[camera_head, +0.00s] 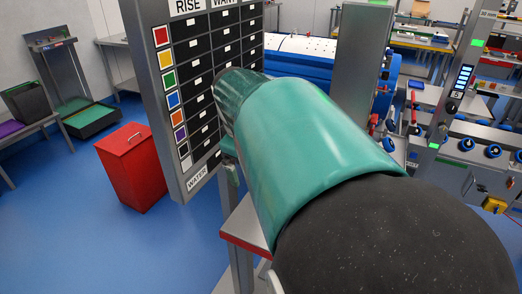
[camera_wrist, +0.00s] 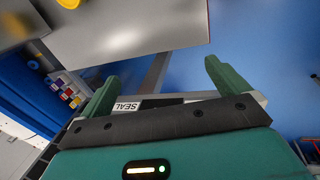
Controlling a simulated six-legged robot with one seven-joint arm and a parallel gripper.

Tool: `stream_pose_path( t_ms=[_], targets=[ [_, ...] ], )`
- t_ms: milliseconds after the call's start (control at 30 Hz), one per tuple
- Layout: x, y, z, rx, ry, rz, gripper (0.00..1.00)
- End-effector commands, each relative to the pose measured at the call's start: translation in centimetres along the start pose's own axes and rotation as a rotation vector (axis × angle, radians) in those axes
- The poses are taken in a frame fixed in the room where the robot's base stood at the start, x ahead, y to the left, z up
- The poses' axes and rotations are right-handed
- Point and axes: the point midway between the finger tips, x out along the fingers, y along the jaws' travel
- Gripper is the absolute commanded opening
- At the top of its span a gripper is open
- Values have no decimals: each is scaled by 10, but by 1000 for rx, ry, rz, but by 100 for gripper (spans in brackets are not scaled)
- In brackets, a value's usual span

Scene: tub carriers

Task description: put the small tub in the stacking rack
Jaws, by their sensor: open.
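My gripper (camera_wrist: 160,86) shows in the wrist view with its two green fingers wide apart and nothing held between them. I cannot pick out the small tub or the stacking rack for certain in either view.
A tall board with coloured squares (camera_head: 206,90) stands left of my arm. A red lidded bin (camera_head: 133,172) stands on the blue floor beside it. A grey stand with trays (camera_head: 62,75) is at far left. Machine panels (camera_head: 470,150) are at right. Floor at front left is clear.

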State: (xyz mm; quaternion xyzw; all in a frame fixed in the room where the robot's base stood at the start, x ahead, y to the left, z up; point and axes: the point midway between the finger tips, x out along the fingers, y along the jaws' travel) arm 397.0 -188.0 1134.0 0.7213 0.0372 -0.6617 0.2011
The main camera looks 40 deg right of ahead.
Motion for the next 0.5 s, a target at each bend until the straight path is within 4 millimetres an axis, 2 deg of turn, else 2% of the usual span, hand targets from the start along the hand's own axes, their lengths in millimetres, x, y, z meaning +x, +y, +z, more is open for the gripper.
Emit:
stream_pose_path(
  t_ms=[33, 167, 300, 400, 500],
  targets=[
    [11, 25, 6, -17, -25, -21, 100],
    [33, 80, 24, -91, -63, -78, 100],
    [60, 138, 58, -159, -70, -147, 100],
    [79, 176, 90, -200, -57, -193, 100],
    [93, 202, 119, -230, -35, -225, 100]
  ],
)
